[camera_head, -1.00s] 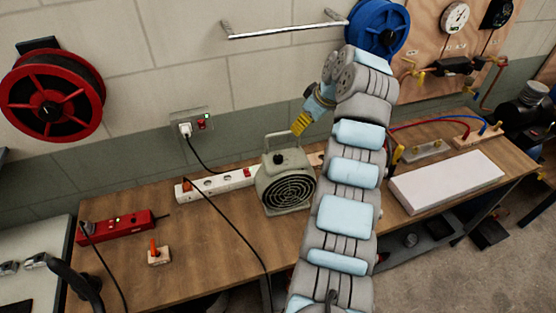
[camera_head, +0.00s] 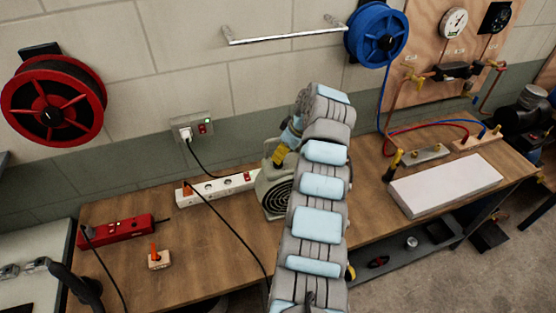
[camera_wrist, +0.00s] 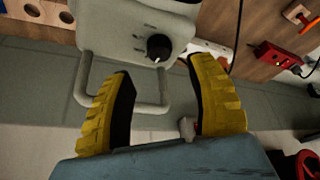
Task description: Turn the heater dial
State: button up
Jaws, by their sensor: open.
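The heater (camera_head: 274,192) is a grey-beige box with a round front grille, standing on the wooden bench; my arm covers its right part in the head view. In the wrist view its top panel (camera_wrist: 112,27) shows with a carry handle (camera_wrist: 80,88). The heater dial (camera_wrist: 158,47) is a black round knob with a light pointer mark on that panel. My gripper (camera_wrist: 160,75) has yellow, black-lined fingers spread open, with nothing between them. The dial lies just beyond the fingertips, roughly in line with the gap, apart from both. In the head view my gripper (camera_head: 279,158) is at the heater's top.
A white power strip (camera_head: 217,188) lies left of the heater, with black cables nearby. A red power strip (camera_head: 118,229) and a small orange-switched block (camera_head: 159,258) are further left. A white slab (camera_head: 445,184) lies on the right of the bench (camera_head: 205,250).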

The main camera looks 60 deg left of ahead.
jog(key=shift+p+x, duration=0.35)
jog(key=shift+x, duration=2.8)
grip_shut()
